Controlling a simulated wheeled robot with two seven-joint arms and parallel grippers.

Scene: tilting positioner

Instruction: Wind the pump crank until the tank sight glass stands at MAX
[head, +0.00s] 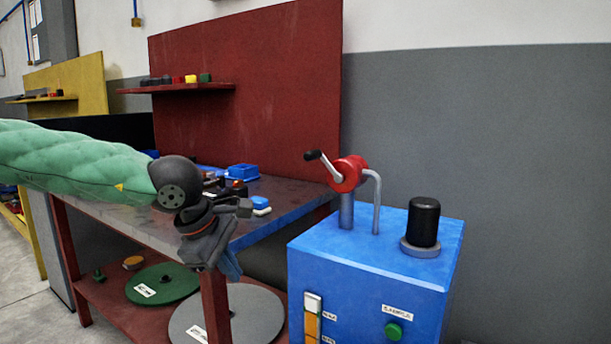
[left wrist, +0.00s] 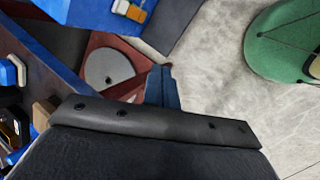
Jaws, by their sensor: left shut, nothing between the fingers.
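The blue tank (head: 370,262) stands at the right in the head view. Its pump has a red hub (head: 349,174) on a post, and the crank handle (head: 314,155), with a dark grip, points up and left. The sight glass (head: 312,322) is on the tank's front, pale at the top and orange below. The orange top is close to the upper small label; the exact level is hard to read. My left gripper (head: 228,266) is left of the tank, before the bench, shut and empty, apart from the crank. Its fingers show in the left wrist view (left wrist: 161,88). My right gripper is not in view.
A red workbench (head: 285,193) with blue bins (head: 243,172) stands behind my left gripper. Its lower shelf holds a green disc (head: 165,282) and a grey disc (head: 255,312). A black cylinder (head: 423,222) and a green button (head: 393,331) are on the tank.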

